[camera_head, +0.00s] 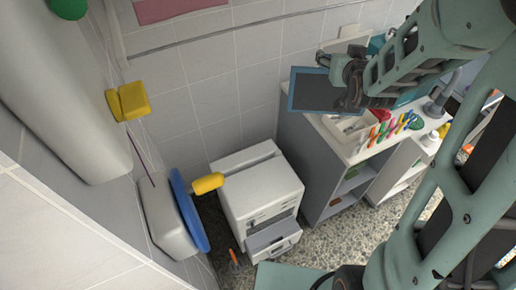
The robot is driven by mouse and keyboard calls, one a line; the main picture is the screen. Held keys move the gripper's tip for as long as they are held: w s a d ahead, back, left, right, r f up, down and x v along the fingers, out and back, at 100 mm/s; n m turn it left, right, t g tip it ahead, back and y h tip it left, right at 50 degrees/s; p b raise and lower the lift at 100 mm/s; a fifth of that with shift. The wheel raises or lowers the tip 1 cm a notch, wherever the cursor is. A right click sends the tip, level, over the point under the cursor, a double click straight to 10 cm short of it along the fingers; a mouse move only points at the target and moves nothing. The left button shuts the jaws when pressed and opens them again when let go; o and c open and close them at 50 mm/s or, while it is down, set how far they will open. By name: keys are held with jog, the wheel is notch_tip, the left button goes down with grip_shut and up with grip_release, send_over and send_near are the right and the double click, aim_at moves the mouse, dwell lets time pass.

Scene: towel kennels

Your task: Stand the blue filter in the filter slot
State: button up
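The blue filter (307,92), a flat dark panel with a blue frame, is held up in front of the tiled wall, left of the counter top. My gripper (346,76) comes in from the right and is shut on the filter's right part; its fingertips are partly hidden. A white machine (262,188) stands on the floor below and left of the filter, apart from it. A dark seam crosses its top near the back; I cannot tell whether this is the filter slot. A grey drawer or flap (270,236) is open at its front.
A grey cabinet (310,165) stands right of the machine, with coloured pens (392,128) and other items on top. A blue disc (189,210) and yellow handle (207,184) jut out at the left wall. Speckled floor (335,232) is free between machine and cabinet.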

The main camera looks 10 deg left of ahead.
aim_at(288, 106)
jog(key=s+a+f+n+y+b, duration=0.1)
jog(key=a+f+b, duration=0.2)
jog(key=f+b, duration=0.1)
jog(key=s+a+f+n+y+b, duration=0.1)
jog(key=a+f+b, duration=0.3)
jog(key=f, duration=0.3)
jog(key=s+a+f+n+g+y+b, duration=0.1)
jog(key=s+a+f+b, duration=0.1)
jog(key=a+f+b, duration=0.2)
notch_tip(288, 106, down, 2)
jog(key=shift+f+y+b, duration=0.2)
jog(key=shift+y+b, duration=0.1)
jog(key=shift+b, duration=0.6)
jog(key=s+a+f+n+g+y+b, duration=0.25)
jog(key=s+a+f+b, duration=0.25)
jog(key=a+f+b, duration=0.45)
jog(key=b+x, duration=0.5)
jog(key=x, duration=0.5)
jog(key=shift+w+d+n+t, duration=0.25)
jog(key=shift+n+t, duration=0.1)
jog(key=shift+t, duration=0.1)
jog(key=shift+y, duration=0.25)
jog(key=shift+s+f, duration=0.1)
notch_tip(288, 106, down, 3)
jog(key=b, duration=0.2)
jog(key=shift+b, duration=0.4)
jog(key=shift+f, duration=0.1)
